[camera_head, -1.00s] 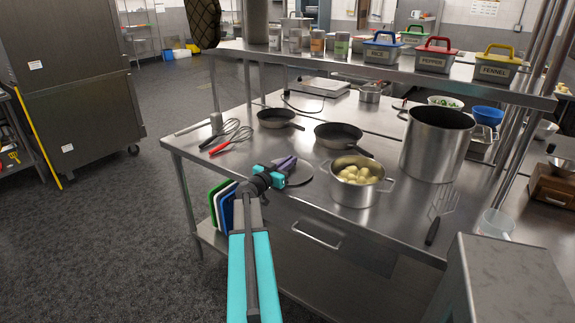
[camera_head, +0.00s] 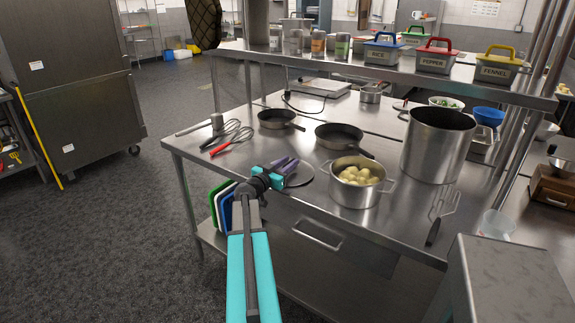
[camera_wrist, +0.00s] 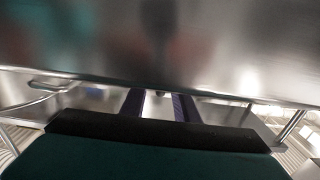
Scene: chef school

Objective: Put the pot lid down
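My gripper, with purple fingers, is right at the lid. In the wrist view, the fingers (camera_wrist: 158,104) stand a little apart. I cannot tell whether they are around the lid's knob or clear of it, or whether the lid rests fully on the table. The steel pot (camera_head: 352,194) is uncovered and holds pale yellow potatoes (camera_head: 358,176).
Two dark pans (camera_head: 340,137) and a tall stockpot (camera_head: 437,145) stand behind on the steel table (camera_head: 262,205). Whisks (camera_head: 232,141) lie at the left, a spatula (camera_head: 434,231) at the right. A shelf (camera_head: 345,67) with containers runs above.

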